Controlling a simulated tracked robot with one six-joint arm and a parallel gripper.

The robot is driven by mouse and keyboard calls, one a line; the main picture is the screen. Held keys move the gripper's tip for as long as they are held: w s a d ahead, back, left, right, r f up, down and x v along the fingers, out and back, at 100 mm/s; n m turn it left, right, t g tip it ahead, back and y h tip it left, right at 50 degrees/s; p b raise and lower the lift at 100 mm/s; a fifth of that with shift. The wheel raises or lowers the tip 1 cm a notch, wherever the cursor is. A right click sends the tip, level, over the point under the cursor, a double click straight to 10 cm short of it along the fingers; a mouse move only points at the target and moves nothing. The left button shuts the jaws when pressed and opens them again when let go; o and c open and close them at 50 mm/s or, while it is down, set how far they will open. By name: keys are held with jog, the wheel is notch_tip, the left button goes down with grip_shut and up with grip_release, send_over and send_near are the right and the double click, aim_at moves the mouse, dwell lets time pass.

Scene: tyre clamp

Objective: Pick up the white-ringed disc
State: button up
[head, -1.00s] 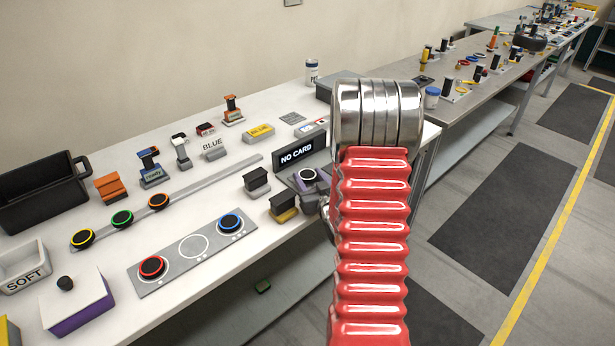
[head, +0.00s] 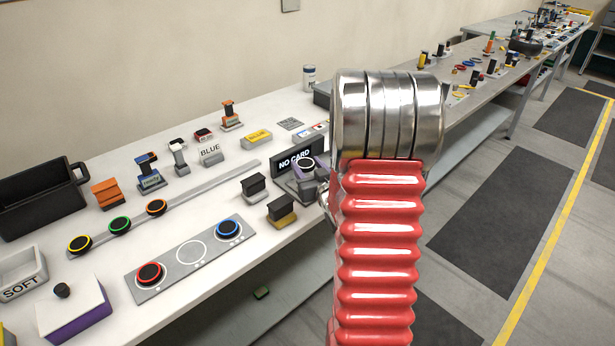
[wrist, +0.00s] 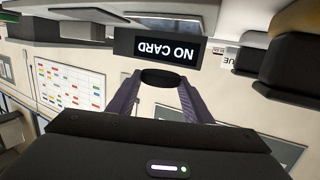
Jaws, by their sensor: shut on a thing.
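The white-ringed disc (head: 305,164) is a dark puck with a pale ring, held in front of the NO CARD sign (head: 296,158) in the head view. My gripper (wrist: 159,80) is shut on it. In the wrist view the dark edge of the disc (wrist: 160,75) shows between the two purple fingers, and its ring cannot be made out there. My red and steel arm covers part of the bench to the right of the disc.
A grey plate (head: 170,273) holds a red-ringed disc (head: 150,274) and a blue-ringed disc (head: 229,231), with an empty white circle between them. Yellow, green and orange-ringed discs lie on a rail behind. Dark-topped blocks (head: 281,209) stand left of my gripper.

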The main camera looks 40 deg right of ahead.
aim_at(307, 166)
jog(key=shift+r, duration=1.85)
